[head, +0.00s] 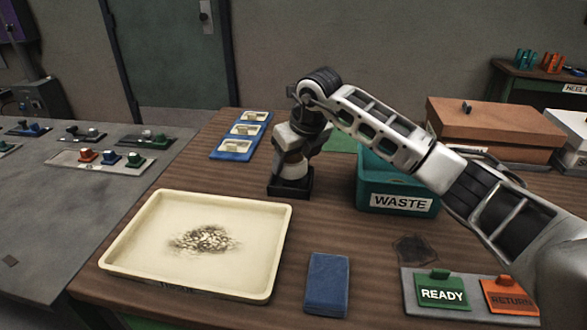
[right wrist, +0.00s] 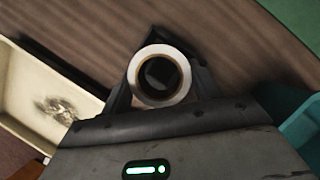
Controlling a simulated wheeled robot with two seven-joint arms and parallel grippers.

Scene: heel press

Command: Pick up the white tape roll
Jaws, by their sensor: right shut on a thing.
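The white tape roll (right wrist: 136,82) shows in the right wrist view as a white ring with a brown core, end-on between the two dark fingers. A dark squarish shape shows through its hole. My right gripper (head: 291,168) points down at the table in the head view and is shut on the roll, with a finger on each side of it. In the head view the roll is mostly hidden by the gripper, and a black block-like base (head: 290,188) shows just below. I cannot tell whether the roll still touches that base. My left gripper is not in view.
A cream tray (head: 120,262) with dark grit lies front left. A blue block (head: 327,285) lies at the front. A teal WASTE bin (head: 372,180) stands right of the gripper. A blue three-slot holder (head: 233,152) is behind. READY (head: 442,291) and RETURN (head: 508,295) tags are front right.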

